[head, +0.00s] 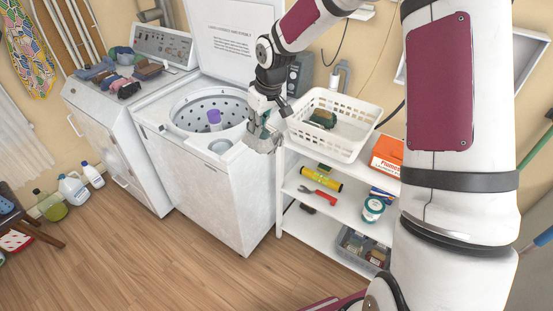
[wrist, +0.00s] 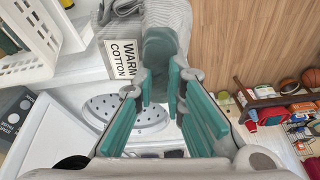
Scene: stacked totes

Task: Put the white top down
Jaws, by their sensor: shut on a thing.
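My gripper (head: 263,128) is over the front right corner of the open washing machine (head: 207,190), beside the white basket. Its teal fingers also show in the wrist view (wrist: 163,90). It is shut on the white top (wrist: 180,18), a pale, finely ribbed cloth that hangs beyond the fingertips. A duller teal patch shows between the fingertips; I cannot tell what it is. In the head view the top is small and mostly hidden by the gripper. A purple thing (head: 214,117) stands in the washer's drum.
The white basket (head: 333,135) holds a dark green item and stands on the white shelf unit (head: 335,211). A "WARM COTTON" label (wrist: 123,58) lies by the top. Bottles stand on the floor at left. The wooden floor in front is clear.

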